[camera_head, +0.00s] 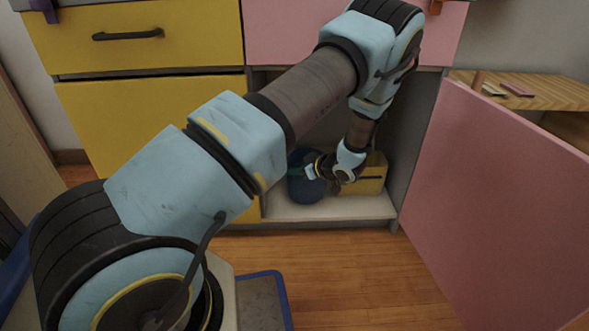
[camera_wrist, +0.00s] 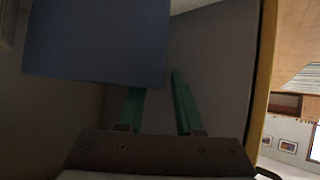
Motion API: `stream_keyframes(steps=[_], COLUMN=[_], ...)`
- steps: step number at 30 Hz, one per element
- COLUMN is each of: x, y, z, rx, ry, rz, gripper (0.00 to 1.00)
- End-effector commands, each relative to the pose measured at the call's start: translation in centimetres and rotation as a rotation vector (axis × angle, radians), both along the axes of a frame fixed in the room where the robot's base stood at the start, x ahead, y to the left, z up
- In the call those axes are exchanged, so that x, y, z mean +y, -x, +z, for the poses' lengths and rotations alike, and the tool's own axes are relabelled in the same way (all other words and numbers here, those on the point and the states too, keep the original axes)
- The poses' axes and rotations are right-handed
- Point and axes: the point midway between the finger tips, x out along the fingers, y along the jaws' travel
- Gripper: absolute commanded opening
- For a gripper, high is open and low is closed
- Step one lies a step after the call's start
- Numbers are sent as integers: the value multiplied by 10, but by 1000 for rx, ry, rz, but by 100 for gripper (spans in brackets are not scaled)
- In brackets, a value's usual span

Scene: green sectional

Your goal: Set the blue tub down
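The blue tub (camera_head: 303,184) is dark and rounded in the head view and appears to rest on the floor of the open cabinet. My gripper (camera_head: 325,168) is beside its right side, and the wrist partly covers it. In the wrist view the blue tub (camera_wrist: 95,40) fills the upper left and hides the tip of my left finger. The two green fingers of my gripper (camera_wrist: 158,100) stand apart, with grey cabinet wall visible between them. I see nothing clamped between them. Whether a finger touches the tub cannot be told.
A yellow box-like object (camera_head: 371,180) stands just right of my wrist inside the cabinet (camera_head: 340,207). The pink door (camera_head: 490,205) stands open at the right. Yellow drawers (camera_head: 140,38) are at the left.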

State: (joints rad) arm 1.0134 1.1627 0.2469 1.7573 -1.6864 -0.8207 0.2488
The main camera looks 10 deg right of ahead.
Motion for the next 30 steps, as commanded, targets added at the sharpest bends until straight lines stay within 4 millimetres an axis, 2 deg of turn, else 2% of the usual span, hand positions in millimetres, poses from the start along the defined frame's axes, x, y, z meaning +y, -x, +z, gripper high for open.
stream_keyframes(steps=[7,11,21,30], x=[-1,-11,-43,-56], y=[0,15,67,87], z=[7,19,54,65], rx=[0,2,1,2], ry=[2,2,0,-1], rz=[0,-2,-1,0], gripper=[35,35,35,35])
